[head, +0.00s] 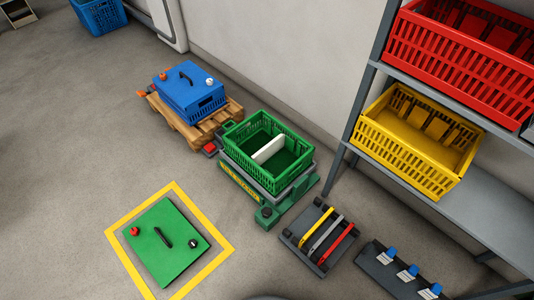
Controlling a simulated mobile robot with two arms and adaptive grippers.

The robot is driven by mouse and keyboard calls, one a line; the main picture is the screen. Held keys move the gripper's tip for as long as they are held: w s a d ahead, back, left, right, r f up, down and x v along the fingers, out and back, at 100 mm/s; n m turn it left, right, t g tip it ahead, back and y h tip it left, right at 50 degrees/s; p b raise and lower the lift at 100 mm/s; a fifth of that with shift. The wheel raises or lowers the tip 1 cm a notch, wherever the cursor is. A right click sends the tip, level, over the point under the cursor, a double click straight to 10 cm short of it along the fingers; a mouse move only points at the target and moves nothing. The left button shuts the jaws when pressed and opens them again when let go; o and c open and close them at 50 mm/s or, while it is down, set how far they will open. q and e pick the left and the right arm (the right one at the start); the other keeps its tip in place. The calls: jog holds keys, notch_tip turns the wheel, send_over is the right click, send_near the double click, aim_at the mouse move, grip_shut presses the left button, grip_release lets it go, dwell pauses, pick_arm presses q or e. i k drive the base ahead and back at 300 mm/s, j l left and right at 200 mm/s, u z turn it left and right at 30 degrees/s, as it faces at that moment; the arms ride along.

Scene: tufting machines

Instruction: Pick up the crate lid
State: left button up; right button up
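A green crate lid (178,255) lies flat on the floor inside a yellow taped square (217,261). It has a black bar handle (163,238) in its middle, a red knob near its left corner and a dark knob near its right corner. An open green crate (239,146) with a white divider (270,149) stands on a green and grey base behind and to the right of the lid. A blue crate with its blue lid (190,84) on top, also with a black handle, sits on a wooden pallet (225,116). Neither gripper shows in the head view.
A grey shelf (492,205) at the right holds a red crate (465,55) and a yellow crate (415,144). A rack with coloured bars (319,238) and a dark holder with blue-topped items (399,272) stand on the floor. The floor left of the lid is clear.

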aim_at(165, 236)
jog(key=u, duration=1.5)
